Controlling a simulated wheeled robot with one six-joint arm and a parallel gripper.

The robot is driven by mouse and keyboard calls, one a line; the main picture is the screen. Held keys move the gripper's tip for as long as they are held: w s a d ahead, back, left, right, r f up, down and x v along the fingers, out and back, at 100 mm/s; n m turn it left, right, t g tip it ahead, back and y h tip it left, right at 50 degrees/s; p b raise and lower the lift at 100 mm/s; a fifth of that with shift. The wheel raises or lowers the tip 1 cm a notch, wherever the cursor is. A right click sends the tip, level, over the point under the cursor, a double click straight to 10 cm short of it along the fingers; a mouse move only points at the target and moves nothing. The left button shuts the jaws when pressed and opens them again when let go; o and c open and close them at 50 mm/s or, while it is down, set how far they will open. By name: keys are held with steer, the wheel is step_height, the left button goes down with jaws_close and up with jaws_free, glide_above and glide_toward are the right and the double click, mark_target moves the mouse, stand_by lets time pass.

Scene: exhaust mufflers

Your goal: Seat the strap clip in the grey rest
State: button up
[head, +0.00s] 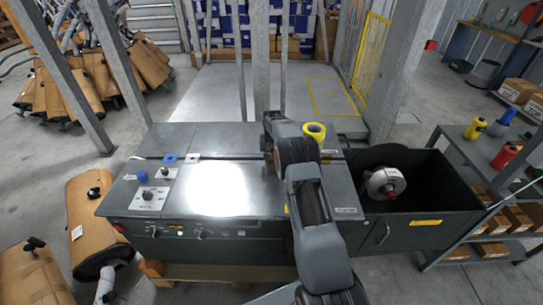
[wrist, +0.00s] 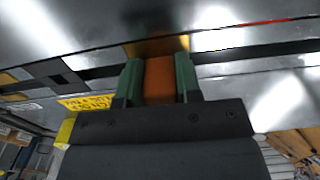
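In the wrist view my gripper (wrist: 158,78) has two green fingers, one on each side of an orange-brown block, which looks like the strap clip (wrist: 159,80). Both fingers appear to touch its sides, close over the metal bench top. Whether the clip touches the surface I cannot tell. In the head view my arm hides the clip and most of the gripper. A small pale grey square with a dark centre, possibly the grey rest (head: 193,157), lies on the bench top left of my arm, beside a blue square (head: 170,158).
A dark strap or slot runs across the bench top (head: 225,185). A yellow roll (head: 315,130) stands just right of my wrist. An open black bin (head: 430,185) adjoins on the right. The bench's middle is clear.

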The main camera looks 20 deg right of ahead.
steer(key=c, duration=0.3)
steer(key=shift+r, duration=0.8)
steer(key=s+d+r, duration=0.5)
steer(key=s+r, duration=0.6)
steer(key=s, duration=0.2)
steer(key=shift+d+r, duration=0.15)
steer(key=shift+r, duration=0.05)
